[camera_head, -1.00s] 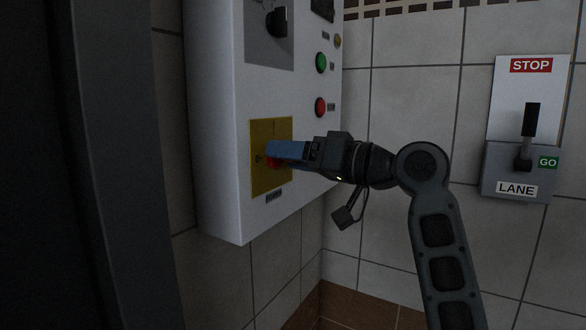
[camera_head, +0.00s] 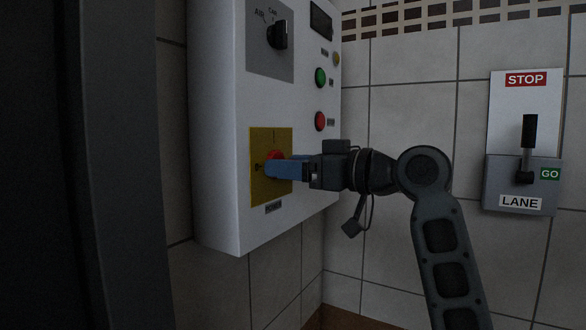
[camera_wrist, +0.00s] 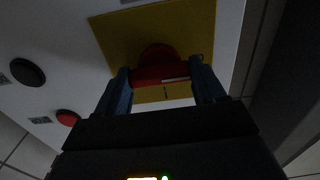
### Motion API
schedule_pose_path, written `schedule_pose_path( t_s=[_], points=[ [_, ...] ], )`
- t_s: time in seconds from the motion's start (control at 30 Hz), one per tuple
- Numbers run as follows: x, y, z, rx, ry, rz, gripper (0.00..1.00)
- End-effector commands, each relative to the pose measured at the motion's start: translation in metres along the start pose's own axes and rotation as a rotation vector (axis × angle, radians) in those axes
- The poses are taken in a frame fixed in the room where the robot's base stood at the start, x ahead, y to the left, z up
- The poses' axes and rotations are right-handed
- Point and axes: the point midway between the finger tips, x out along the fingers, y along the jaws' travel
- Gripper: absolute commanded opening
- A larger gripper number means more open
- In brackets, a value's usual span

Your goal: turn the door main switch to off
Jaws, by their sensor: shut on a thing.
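The door main switch is a red rotary handle (camera_head: 275,156) on a yellow plate (camera_head: 258,190), low on the front of a white control box. The plate has a mark at the top and another at the left. My gripper (camera_head: 284,170) reaches in from the right, its blue fingers at the plate and covering the handle's lower part. In the wrist view, the red handle (camera_wrist: 160,76) lies crosswise between the two fingers (camera_wrist: 162,88), which are shut on it. A short pale line shows on the handle. The handle's exact angle is partly hidden in the head view.
Above the switch on the box (camera_head: 222,215) are a black selector knob (camera_head: 278,35), a green button (camera_head: 320,77) and a red button (camera_head: 320,121). A lane lever panel (camera_head: 522,140) hangs on the tiled wall at right. A dark upright panel (camera_head: 120,170) stands at left.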

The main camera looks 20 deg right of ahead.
Motion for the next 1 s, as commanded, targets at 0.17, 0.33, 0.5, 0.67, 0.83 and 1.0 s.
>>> schedule_pose_path(
  t_s=[0.17,0.33,0.5,0.67,0.83,1.0],
  points=[
    [0.0,0.0,0.002,0.0,-0.005,0.0,0.39],
    [0.0,0.0,0.002,0.0,-0.004,0.0,0.75],
    [0.0,0.0,0.001,0.0,-0.002,0.0,0.91],
    [0.0,0.0,0.001,0.0,-0.001,0.0,0.95],
    [-0.003,0.0,0.0,0.0,0.0,0.001,0.95],
    [-0.024,0.001,0.0,0.0,0.0,0.003,0.95]
  ],
)
